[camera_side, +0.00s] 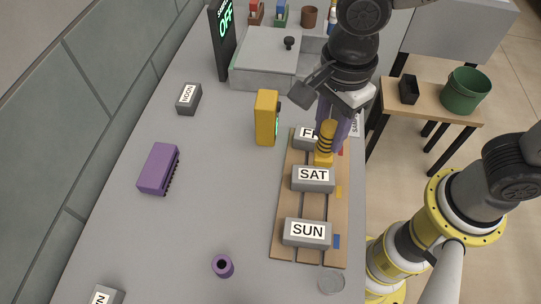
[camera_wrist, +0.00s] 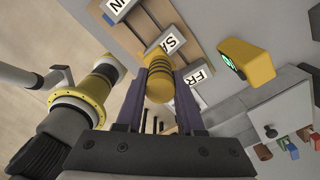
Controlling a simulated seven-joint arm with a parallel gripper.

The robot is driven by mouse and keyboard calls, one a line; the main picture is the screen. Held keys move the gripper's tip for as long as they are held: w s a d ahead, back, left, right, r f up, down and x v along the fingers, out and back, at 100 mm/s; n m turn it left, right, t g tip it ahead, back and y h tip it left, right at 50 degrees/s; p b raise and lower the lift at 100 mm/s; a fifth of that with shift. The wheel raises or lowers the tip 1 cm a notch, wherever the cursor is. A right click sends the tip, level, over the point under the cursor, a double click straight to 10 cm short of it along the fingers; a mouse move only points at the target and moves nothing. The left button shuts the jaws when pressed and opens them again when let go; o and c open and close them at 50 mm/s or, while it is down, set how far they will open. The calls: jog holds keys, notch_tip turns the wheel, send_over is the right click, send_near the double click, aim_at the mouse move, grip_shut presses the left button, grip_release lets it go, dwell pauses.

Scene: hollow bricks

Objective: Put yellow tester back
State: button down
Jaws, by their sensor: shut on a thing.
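My gripper (camera_side: 331,124) has purple-grey fingers and is shut on a yellow ribbed piece (camera_side: 325,143) with dark bands and a wider foot. The piece hangs roughly upright over the wooden board (camera_side: 283,215), between the FRI and SAT blocks. I cannot tell if its foot touches the board. It also shows between my fingers in the wrist view (camera_wrist: 160,86). A separate yellow box (camera_side: 266,118) with a green display stands left of the board's far end. It also shows in the wrist view (camera_wrist: 248,62). Which yellow thing is the tester is unclear.
The board carries grey blocks marked FRI (camera_side: 305,138), SAT (camera_side: 313,178) and SUN (camera_side: 307,232), beside coloured tabs. A purple box (camera_side: 158,168), a purple ring (camera_side: 222,266) and a NOON block (camera_side: 188,98) lie left. A grey lidded box (camera_side: 265,62) stands behind. The middle table is clear.

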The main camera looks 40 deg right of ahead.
jog(key=shift+w+a+f, duration=1.3)
jog(key=shift+w+f, duration=0.15)
jog(key=shift+f, duration=0.5)
jog(key=shift+w+a+f, duration=1.3)
jog(key=shift+w+f, duration=0.15)
jog(key=shift+f, duration=0.55)
jog(key=shift+w+a+f, duration=1.3)
jog(key=shift+w+f, duration=0.15)
jog(key=shift+f, duration=0.5)
jog(key=shift+f, duration=0.1)
jog(key=c, duration=0.5)
grip_release()
jog(key=shift+f, duration=0.1)
